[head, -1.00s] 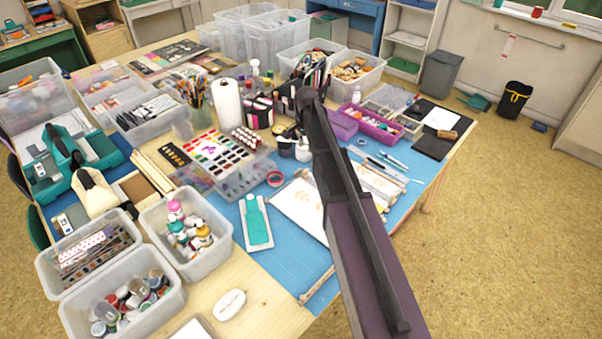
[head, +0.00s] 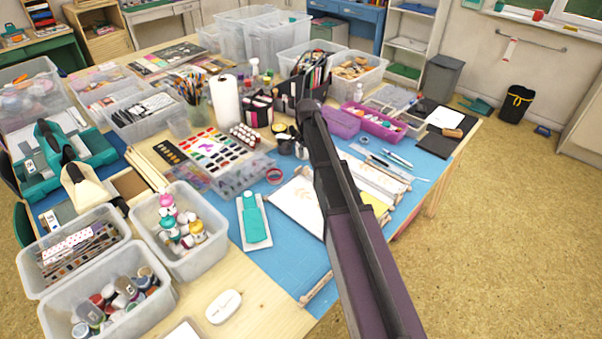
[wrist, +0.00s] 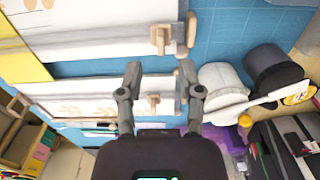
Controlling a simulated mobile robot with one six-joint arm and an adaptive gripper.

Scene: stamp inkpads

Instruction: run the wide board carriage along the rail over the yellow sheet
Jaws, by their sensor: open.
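My gripper (wrist: 160,75) is open in the wrist view, its two fingers apart, with nothing held. A wide white board (wrist: 90,25) with a leaf print and a wooden knob (wrist: 160,39) lies above the fingertips in that view. A narrower leaf-printed board (wrist: 85,88) with a small wooden knob (wrist: 153,103) lies lower, its knob showing between the fingers. A yellow sheet (wrist: 20,58) shows at the left. In the head view the yellow sheet (head: 378,201) shows just right of my arm, and a leaf-printed white board (head: 297,203) left of it. My arm hides the gripper there.
A blue mat (head: 285,255) covers the table's middle. Pens and a ruler lie right of my arm. A purple tray (head: 381,126), cups and a paper roll (head: 227,102) crowd the back. A teal bottle (head: 254,220) lies left, near bins of paint.

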